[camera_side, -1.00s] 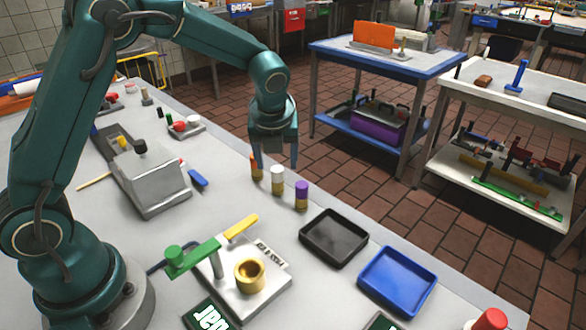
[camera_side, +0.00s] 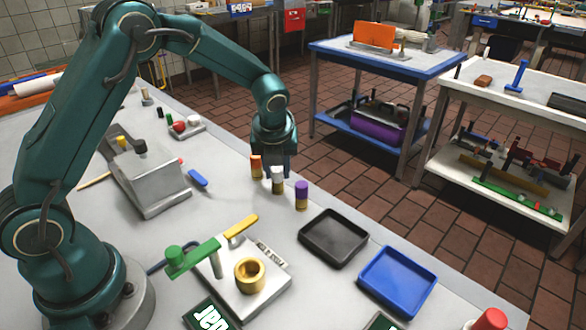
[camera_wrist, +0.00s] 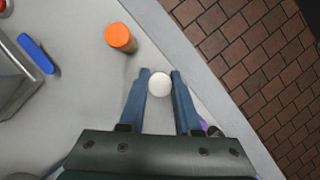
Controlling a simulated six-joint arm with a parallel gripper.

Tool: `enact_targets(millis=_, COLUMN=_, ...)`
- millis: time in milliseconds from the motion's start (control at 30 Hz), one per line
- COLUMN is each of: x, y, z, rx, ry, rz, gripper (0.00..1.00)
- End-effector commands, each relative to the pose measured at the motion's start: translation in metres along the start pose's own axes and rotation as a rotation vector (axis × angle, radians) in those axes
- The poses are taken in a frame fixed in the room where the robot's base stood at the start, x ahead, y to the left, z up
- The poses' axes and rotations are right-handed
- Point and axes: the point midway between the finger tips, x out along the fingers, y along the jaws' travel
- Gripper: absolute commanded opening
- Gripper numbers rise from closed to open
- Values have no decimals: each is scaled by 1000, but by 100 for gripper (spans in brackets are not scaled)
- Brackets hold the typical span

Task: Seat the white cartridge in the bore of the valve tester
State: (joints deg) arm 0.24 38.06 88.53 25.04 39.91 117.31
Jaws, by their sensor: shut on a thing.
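The white cartridge (camera_side: 278,184) stands upright near the bench's far edge, between the orange cartridge (camera_side: 256,167) and the purple cartridge (camera_side: 302,195). My gripper (camera_side: 277,174) points down over it and is shut on its white upper part. In the wrist view the white round top (camera_wrist: 159,83) sits between my two blue fingers (camera_wrist: 160,76), with the orange cartridge (camera_wrist: 119,37) beside it. The valve tester (camera_side: 225,285) is at the front of the bench. Its gold ring-shaped bore (camera_side: 250,272) looks empty, with a green lever (camera_side: 195,257) and a yellow handle (camera_side: 241,228) near it.
A black tray (camera_side: 334,258) and a blue tray (camera_side: 432,286) lie right of the tester. A grey box-shaped device (camera_side: 155,190) stands at left, with a blue object (camera_side: 197,178) beside it. A red-topped object (camera_side: 491,318) is at the front right.

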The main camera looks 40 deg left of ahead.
Motion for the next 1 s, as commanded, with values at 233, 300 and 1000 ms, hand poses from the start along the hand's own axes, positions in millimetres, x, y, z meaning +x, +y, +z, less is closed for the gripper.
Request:
enact_targets(millis=233, x=-6, y=0, z=3, rx=-1, ry=-3, rz=-2, gripper=0)
enact_targets(millis=300, x=-12, y=0, z=6, rx=-2, ry=-4, rz=-2, gripper=0)
enact_targets(millis=1000, x=-85, y=99, z=57, rx=-7, ry=-3, rz=1, gripper=0)
